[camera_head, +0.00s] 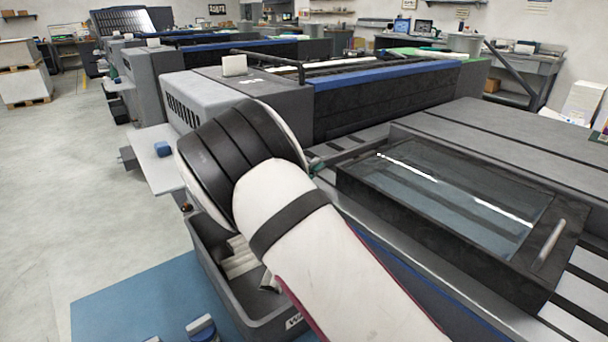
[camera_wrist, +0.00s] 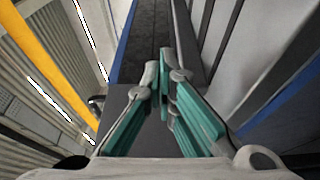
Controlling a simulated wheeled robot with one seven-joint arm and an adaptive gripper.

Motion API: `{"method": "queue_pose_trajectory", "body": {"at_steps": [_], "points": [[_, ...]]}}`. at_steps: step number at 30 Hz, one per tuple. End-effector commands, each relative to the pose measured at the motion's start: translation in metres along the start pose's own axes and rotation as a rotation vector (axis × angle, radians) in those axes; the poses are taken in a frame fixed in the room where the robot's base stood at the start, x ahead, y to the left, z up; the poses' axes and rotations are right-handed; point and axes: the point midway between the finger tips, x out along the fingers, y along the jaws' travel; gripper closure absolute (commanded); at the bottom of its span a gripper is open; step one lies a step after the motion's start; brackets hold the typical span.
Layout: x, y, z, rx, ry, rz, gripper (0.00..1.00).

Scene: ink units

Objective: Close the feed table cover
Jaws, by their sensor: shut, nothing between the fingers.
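The feed table cover (camera_head: 361,185) is a dark frame around a clear pane, at the right in the head view. It lies nearly flat over the machine; I cannot tell whether it is fully down. Its light bar handle (camera_head: 551,245) is on the near right end of the frame. My gripper (camera_wrist: 158,68) has teal-padded fingers, shut and empty in the wrist view. In the head view my arm hides most of it; a bit of teal shows just left of the cover's far left corner. The gripper is away from the handle.
The long press with a blue strip (camera_head: 385,76) stands behind the cover. A grey bin (camera_head: 213,262) with white rolls stands on the floor below my arm, by a blue mat (camera_head: 130,300). A small side table (camera_head: 157,166) juts out at left. The left aisle is clear.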

Motion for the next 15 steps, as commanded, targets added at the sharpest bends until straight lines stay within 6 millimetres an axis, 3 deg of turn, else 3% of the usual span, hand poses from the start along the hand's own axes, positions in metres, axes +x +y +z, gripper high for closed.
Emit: {"method": "queue_pose_trajectory", "body": {"at_steps": [8, 15], "points": [[-0.009, 0.000, 0.029, -0.001, -0.001, -0.001, 1.00], [-0.013, 0.001, 0.038, 0.000, 0.000, 0.000, 1.00]]}}
